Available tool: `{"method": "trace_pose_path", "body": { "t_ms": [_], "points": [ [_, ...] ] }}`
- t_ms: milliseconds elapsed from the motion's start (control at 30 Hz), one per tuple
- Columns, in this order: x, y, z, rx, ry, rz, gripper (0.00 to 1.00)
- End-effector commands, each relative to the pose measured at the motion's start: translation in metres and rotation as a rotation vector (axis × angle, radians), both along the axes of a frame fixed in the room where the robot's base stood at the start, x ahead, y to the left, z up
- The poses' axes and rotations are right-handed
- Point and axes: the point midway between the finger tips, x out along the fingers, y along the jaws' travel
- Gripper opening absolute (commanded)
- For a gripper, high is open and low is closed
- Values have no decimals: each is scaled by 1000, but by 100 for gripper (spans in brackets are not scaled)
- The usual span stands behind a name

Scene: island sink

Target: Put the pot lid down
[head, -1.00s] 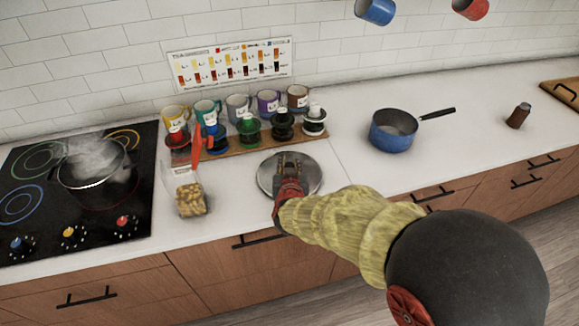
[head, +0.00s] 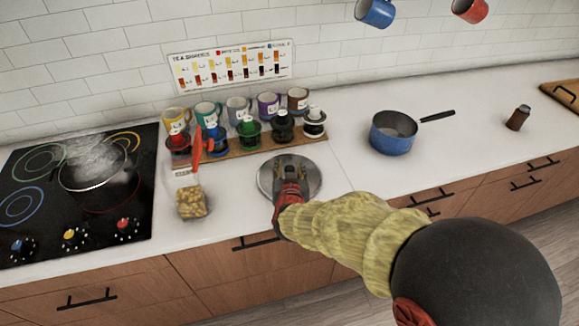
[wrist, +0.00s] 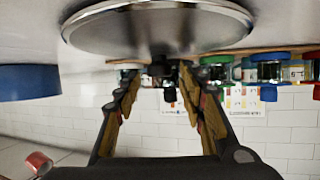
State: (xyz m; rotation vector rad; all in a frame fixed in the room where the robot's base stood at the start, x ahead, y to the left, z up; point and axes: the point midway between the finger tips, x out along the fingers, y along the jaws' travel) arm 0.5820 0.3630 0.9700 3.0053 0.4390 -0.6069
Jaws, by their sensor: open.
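The pot lid (head: 312,185) is a round grey metal disc lying flat on the white counter, right of the stove. It also shows in the wrist view (wrist: 150,32), upside down, with its dark knob between my gripper's fingers and beyond them. My gripper (head: 288,165) is over the lid in the head view. In the wrist view my gripper (wrist: 165,95) has its fingers spread wide, with a gap on both sides of the knob. The steaming pot (head: 92,172) stands on the black stove without a lid.
Several mugs and coloured-lid jars stand on a wooden board (head: 238,149) behind the lid. A clear container with yellow pieces (head: 191,204) stands left of it. A blue saucepan (head: 392,138) is at right. The counter between lid and saucepan is clear.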

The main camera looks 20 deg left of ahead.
Motion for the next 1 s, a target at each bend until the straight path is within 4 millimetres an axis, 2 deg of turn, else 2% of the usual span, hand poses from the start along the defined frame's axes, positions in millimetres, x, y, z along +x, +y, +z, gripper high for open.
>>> {"method": "trace_pose_path", "body": {
  "t_ms": [300,500,700,1000],
  "points": [
    [-58,-16,29,1,-2,3,40],
    [-84,-25,39,0,-1,2,40],
    [-95,-28,43,0,-1,1,40],
    [-93,-31,47,10,6,3,40]
  ]
}}
